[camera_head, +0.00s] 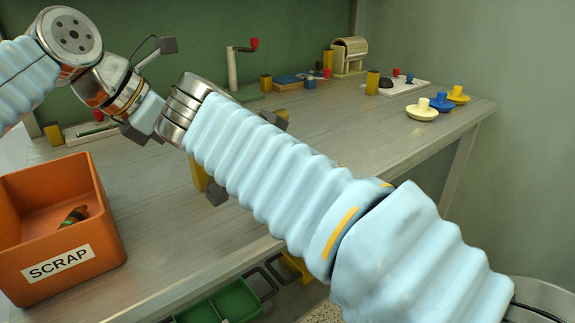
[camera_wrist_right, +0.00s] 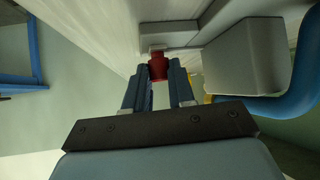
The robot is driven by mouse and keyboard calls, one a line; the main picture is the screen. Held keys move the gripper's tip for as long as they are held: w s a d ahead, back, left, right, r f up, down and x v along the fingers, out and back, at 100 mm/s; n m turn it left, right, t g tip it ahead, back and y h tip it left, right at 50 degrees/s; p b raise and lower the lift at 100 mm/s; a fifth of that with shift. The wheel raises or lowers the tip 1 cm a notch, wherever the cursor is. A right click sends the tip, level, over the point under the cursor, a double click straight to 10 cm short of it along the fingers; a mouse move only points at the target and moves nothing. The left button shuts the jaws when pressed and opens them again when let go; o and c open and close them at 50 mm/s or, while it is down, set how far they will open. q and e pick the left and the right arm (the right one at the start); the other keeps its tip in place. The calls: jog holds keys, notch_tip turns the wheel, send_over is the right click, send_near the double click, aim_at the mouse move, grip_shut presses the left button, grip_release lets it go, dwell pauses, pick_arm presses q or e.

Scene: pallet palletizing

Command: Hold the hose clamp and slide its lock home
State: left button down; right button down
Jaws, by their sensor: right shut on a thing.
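In the right wrist view, my right gripper (camera_wrist_right: 158,64) is shut on a small red part (camera_wrist_right: 157,73) between its two blue fingers. The red part meets a grey bar (camera_wrist_right: 170,42) just beyond the fingertips. I cannot tell for sure whether the red part is the hose clamp's lock. My left gripper (camera_head: 148,112) is partly in view at the upper left. No hose clamp is clearly visible in the head view.
An orange scrap bin (camera_head: 60,268) with a small striped item (camera_head: 74,215) stands at the front left of the workbench (camera_head: 395,140). A red-handled crank post (camera_head: 232,68), a wooden rack (camera_head: 348,52) and several knobbed discs stand farther back.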

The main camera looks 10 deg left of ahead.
jog(key=shift+w+d, duration=0.25)
jog(key=c, duration=0.9)
grip_release()
jog(key=shift+o, duration=0.2)
jog(key=shift+a, duration=0.1)
jog(key=v, duration=1.2)
